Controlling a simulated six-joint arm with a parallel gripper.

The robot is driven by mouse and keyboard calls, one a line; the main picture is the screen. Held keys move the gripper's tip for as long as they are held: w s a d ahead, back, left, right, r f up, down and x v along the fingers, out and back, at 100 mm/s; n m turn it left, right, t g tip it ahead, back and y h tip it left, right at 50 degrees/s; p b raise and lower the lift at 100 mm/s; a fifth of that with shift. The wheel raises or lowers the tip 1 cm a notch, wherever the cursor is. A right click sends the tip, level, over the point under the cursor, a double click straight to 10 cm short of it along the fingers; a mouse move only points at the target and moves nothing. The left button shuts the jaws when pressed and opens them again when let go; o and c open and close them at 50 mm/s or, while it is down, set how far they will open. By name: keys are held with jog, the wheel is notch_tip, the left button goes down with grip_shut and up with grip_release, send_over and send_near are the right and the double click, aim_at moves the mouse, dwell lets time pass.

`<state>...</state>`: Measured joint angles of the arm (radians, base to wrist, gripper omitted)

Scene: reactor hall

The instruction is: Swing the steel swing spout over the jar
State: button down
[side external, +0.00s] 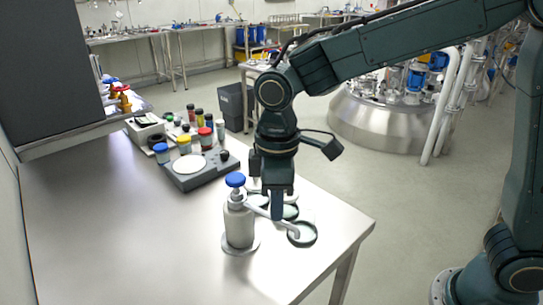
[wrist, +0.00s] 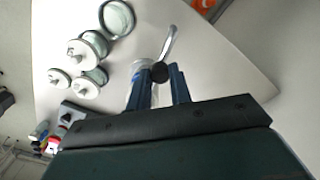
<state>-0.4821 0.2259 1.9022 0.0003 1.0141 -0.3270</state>
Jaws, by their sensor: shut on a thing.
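The steel swing spout (side external: 262,214) runs right and down from a grey dispenser (side external: 239,225) with a blue cap (side external: 235,180). My gripper (side external: 277,214) points down and is shut on the spout. In the wrist view my fingers (wrist: 160,78) flank a black knob (wrist: 159,73) on the spout, and its curved tube (wrist: 169,42) extends beyond. An open glass jar (side external: 302,235) stands near the table edge. In the side view the spout tip overlaps this jar. In the wrist view the tip lies apart, right of the jar (wrist: 117,18).
Other jars, with pale knobbed lids (wrist: 80,52), stand close by, partly hidden behind my gripper. A grey device with a white disc (side external: 189,170) and several colour-capped bottles (side external: 205,136) stand farther back. The front left of the table (side external: 110,230) is clear.

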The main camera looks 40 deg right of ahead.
jog(key=w+d+n, duration=0.4)
jog(key=d+n, duration=0.2)
jog(key=n, duration=0.2)
jog(key=shift+n, duration=0.4)
dwell(0.5)
jog(key=c, duration=1.3)
grip_release()
jog(key=shift+o, duration=0.2)
jog(key=shift+r, duration=0.1)
notch_tip(320, 180, up, 14)
jog(key=shift+s, duration=0.1)
